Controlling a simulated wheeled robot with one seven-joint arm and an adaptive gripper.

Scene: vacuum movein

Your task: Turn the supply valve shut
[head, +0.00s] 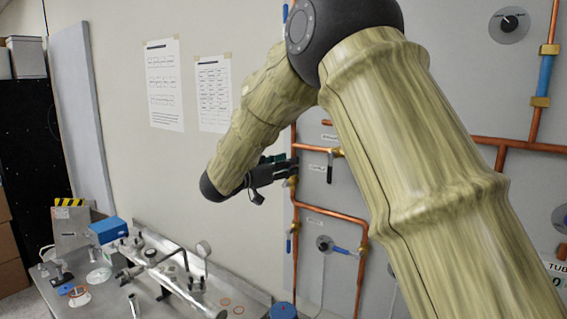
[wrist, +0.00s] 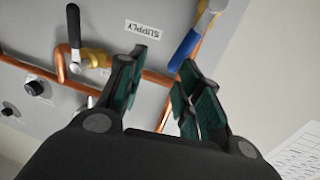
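The SUPPLY label (wrist: 142,29) is on the grey panel (wrist: 110,15), upside down in the wrist view. Beside it, a lever with a blue grip (wrist: 185,50) slants across a copper pipe; it looks like the supply valve's handle. My gripper (wrist: 157,72) is open and faces the panel, its dark green finger pads apart and nothing between them. The lever's lower end shows close to the tip of the right-hand finger; I cannot tell whether they touch. In the head view my gripper (head: 287,170) is at the panel's left edge, hiding most of this valve.
A black-handled valve (wrist: 73,28) is close by on the same pipework; it also shows in the head view (head: 330,166). Copper pipe (head: 335,213) runs below. A lower blue-handled valve (head: 325,244) and a cluttered metal bench (head: 150,285) stand below my arm.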

